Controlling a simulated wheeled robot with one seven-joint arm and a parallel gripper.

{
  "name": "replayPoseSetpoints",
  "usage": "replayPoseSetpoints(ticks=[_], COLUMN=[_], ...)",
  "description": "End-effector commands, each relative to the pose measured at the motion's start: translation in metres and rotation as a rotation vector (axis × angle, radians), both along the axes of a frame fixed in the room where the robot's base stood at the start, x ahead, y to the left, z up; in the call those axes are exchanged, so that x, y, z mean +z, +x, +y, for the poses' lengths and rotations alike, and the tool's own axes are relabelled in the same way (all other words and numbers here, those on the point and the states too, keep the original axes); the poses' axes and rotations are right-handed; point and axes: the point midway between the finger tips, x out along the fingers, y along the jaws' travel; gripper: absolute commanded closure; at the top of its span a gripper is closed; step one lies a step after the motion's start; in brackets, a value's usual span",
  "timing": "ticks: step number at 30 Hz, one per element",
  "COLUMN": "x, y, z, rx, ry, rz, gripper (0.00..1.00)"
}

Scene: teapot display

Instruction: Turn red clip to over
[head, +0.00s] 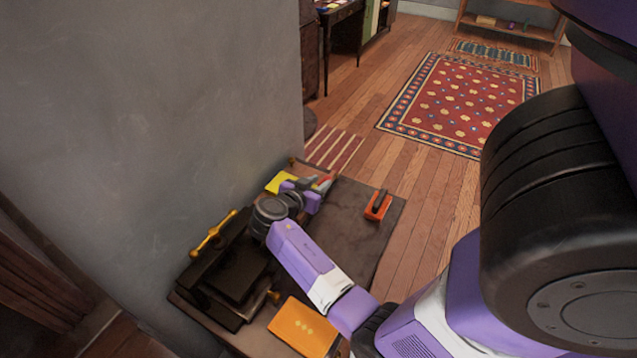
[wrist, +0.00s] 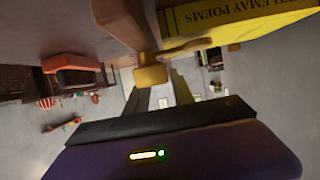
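A red-orange piece with a dark part on top (head: 378,206), which looks like the red clip, sits on the dark table mat (head: 352,240) near its right edge. In the wrist view a similar red and dark piece (wrist: 72,64) shows at the left, apart from my fingers. My gripper (head: 320,184) is at the far end of the table, left of the clip and clear of it. In the wrist view its two dark fingers (wrist: 158,88) stand apart. A brass-coloured piece (wrist: 150,74) shows at their tips; I cannot tell whether they touch it.
A yellow book (wrist: 245,22) lies close to my fingers; it also shows in the head view (head: 277,182). A dark press-like object with a brass handle (head: 213,233) and an orange book (head: 303,327) are nearer. A grey wall (head: 150,110) borders the table's left.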

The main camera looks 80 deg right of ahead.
Motion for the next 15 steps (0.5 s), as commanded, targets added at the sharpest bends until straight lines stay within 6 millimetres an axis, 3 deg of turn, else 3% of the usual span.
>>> replayPoseSetpoints(ticks=[4, 8, 15], x=[0.0000, 0.0002, 0.0002], y=[0.0000, 0.0001, 0.0001], z=[0.0001, 0.0001, 0.0002], rx=[0.000, 0.000, 0.000], ry=[0.000, 0.000, 0.000], rz=[0.000, 0.000, 0.000], gripper=[0.73, 0.98, 1.00])
